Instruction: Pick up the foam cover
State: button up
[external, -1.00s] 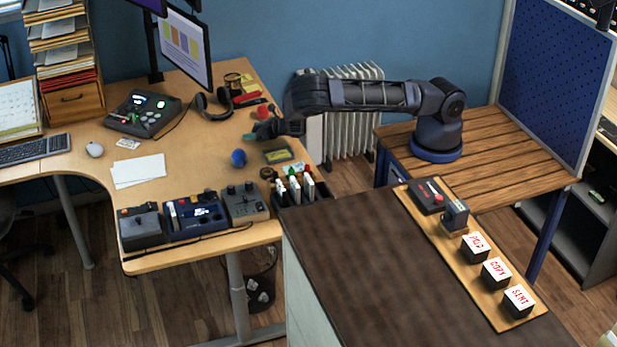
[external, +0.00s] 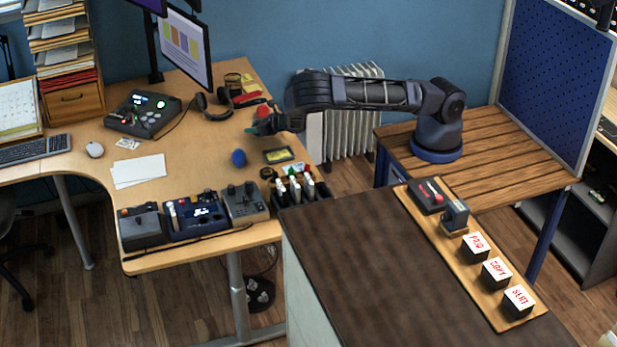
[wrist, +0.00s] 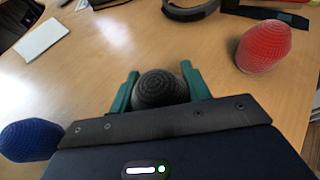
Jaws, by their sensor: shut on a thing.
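A dark grey ribbed foam cover (wrist: 160,90) sits between the two teal fingers of my gripper (wrist: 160,72) in the wrist view, and the fingers are shut on its sides. In the external view my gripper (external: 262,126) is above the right part of the wooden desk, and the dark cover cannot be made out clearly there. A red foam cover (wrist: 264,46) stands to the right of my gripper in the wrist view. A blue foam cover (wrist: 30,140) is to the left; it also shows on the desk in the external view (external: 238,157).
Headphones (external: 213,106) and a monitor (external: 185,47) are behind on the desk (external: 190,150). A small dark box with a yellow label (external: 279,155) lies close to my gripper. A marker holder (external: 297,190) stands at the desk's right edge. White paper (external: 138,171) lies left.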

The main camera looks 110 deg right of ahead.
notch_tip(320, 180, up, 18)
dwell(0.3)
